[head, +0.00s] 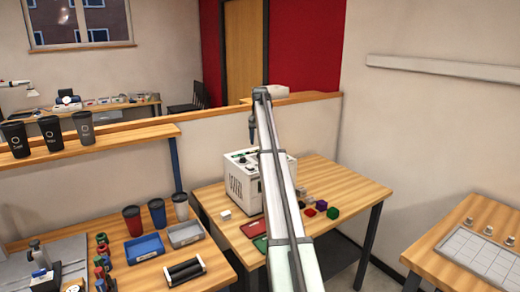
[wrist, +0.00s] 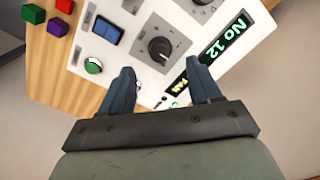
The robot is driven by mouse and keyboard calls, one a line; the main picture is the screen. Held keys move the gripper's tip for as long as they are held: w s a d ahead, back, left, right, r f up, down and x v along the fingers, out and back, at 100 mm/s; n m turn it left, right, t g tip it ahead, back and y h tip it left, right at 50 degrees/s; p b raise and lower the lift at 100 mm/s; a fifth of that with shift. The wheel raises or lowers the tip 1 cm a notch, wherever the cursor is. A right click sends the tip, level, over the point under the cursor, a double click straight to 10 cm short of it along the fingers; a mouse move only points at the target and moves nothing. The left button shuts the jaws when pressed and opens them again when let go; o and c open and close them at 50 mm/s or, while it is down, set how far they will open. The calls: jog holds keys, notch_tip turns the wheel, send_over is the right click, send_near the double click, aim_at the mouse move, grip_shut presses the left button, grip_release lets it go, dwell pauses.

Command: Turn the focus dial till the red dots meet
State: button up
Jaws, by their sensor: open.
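The white laser marker box (head: 241,188) stands on the wooden table in the head view, partly hidden by my arm. In the wrist view its white panel (wrist: 190,20) carries a large dark dial (wrist: 159,50) with a scale around it; I cannot read which dial is the focus one. I cannot make out red dots.
The panel also has a blue screen (wrist: 108,31), a green button (wrist: 93,66) and lit displays (wrist: 222,38). Coloured cubes (head: 321,205) lie right of the box. A red plate (head: 254,227) lies in front. Cups and trays (head: 144,248) are on the left bench.

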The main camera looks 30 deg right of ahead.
notch_tip(320, 180, up, 8)
jog(key=shift+r, duration=0.15)
dwell(0.6)
